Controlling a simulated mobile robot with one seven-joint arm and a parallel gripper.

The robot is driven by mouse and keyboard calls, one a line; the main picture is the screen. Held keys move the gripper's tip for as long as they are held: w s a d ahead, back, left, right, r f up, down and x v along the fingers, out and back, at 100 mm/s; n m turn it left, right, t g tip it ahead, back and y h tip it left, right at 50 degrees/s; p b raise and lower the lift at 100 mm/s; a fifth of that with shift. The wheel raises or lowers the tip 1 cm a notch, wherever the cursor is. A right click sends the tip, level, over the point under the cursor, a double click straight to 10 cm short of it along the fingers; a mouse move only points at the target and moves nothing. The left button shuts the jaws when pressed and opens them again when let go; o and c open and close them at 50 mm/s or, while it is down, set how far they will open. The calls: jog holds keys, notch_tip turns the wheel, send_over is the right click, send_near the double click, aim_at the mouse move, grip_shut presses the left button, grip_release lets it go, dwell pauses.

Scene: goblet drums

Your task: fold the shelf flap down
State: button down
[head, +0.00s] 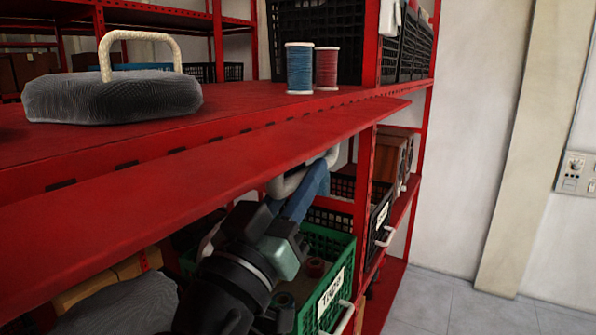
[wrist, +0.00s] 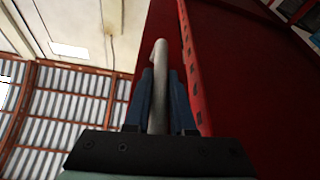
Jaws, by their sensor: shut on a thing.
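The red shelf flap (head: 215,180) runs along the front edge of the red shelf and sticks outward from it, not hanging down. In the wrist view the flap (wrist: 172,30) rises above the fingers. A pale bar handle (head: 283,186) is on the flap's underside, partly hidden by my gripper. My gripper (head: 315,175) reaches up from below the flap, its blue fingers closed around the handle. In the wrist view my gripper (wrist: 161,80) has the handle (wrist: 159,60) between its two fingers.
On the shelf stand a grey bundle (head: 110,97) with a rope handle, a blue spool (head: 299,68) and a red spool (head: 326,68). Below are a green crate (head: 338,250) and a black crate (head: 380,215). Open floor (head: 450,305) lies right.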

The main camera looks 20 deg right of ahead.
jog(key=shift+s+d+r+n+t+p, duration=0.25)
jog(key=shift+r+n+p, duration=0.25)
jog(key=shift+n, duration=0.3)
jog(key=shift+a, duration=0.1)
jog(key=c, duration=0.8)
grip_release()
jog(key=shift+o, duration=0.2)
jog(key=shift+f, duration=0.1)
jog(key=shift+s+a+f+b, duration=0.1)
jog(key=shift+a+f+b, duration=0.1)
jog(key=shift+b, duration=0.2)
jog(key=b+v, duration=0.6)
jog(key=v, duration=0.6)
jog(key=shift+s+r, duration=0.2)
jog(key=shift+s, duration=0.05)
